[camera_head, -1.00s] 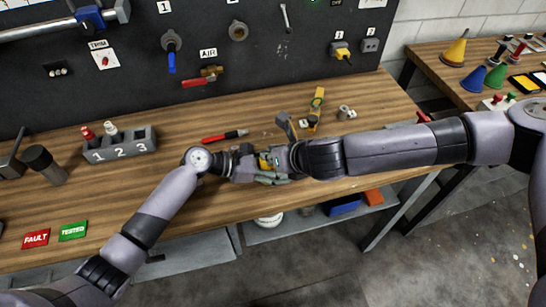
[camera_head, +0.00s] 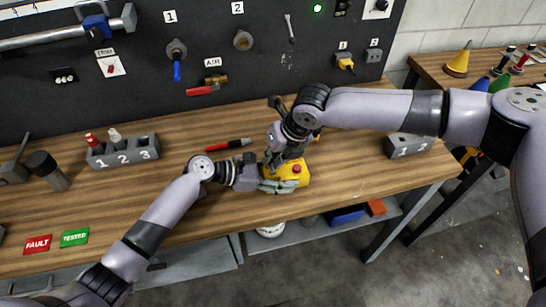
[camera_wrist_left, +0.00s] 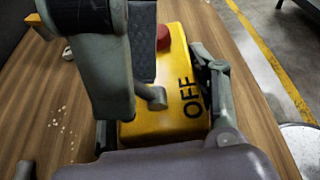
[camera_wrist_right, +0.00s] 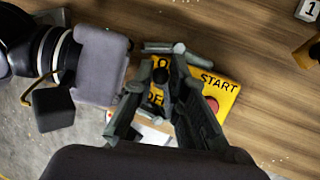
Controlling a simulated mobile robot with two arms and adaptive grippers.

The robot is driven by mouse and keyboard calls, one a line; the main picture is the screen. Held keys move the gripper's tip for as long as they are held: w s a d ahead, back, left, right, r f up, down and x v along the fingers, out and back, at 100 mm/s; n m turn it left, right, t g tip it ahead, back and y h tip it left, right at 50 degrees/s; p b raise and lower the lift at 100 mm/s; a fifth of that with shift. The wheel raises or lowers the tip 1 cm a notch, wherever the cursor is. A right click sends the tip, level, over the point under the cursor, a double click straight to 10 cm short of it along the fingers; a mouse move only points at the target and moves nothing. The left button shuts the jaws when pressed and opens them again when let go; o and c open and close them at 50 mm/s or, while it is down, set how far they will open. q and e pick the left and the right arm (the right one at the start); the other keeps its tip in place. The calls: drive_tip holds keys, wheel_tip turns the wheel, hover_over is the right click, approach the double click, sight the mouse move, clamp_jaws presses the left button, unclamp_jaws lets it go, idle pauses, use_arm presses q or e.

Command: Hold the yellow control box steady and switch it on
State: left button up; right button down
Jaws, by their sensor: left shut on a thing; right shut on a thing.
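The yellow control box (camera_head: 304,177) is on the wooden bench near its front edge, with a red button (camera_head: 297,169) on top. My left gripper (camera_head: 281,185) is shut around its sides; the left wrist view shows the box (camera_wrist_left: 165,128) between the fingers, with "OFF" on its face. My right gripper (camera_head: 274,160) comes down from above onto the box. In the right wrist view its fingertips (camera_wrist_right: 163,74) close on a small dark switch beside the lettering. "START" is readable by the red button (camera_wrist_right: 211,103). The fingers partly cover the switch and other lettering, so its setting is unclear.
A red-black pen (camera_head: 228,145) lies behind the grippers. A grey block numbered 1 2 3 (camera_head: 125,152) stands left, and another grey numbered block (camera_head: 410,146) stands right under my right arm. FAULT (camera_head: 37,244) and TESTED (camera_head: 74,237) plates lie front left.

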drive_tip(key=shift+w+d+f, duration=0.1)
drive_tip(key=shift+d, duration=0.1)
drive_tip(key=c, duration=1.9)
unclamp_jaws()
drive_tip(key=shift+c, duration=0.2)
drive_tip(key=shift+o, duration=0.5)
drive_tip(key=shift+a, duration=0.1)
drive_tip(key=v, duration=1.2)
use_arm(q)
drive_tip(key=o, duration=1.8)
drive_tip(key=shift+c, duration=0.2)
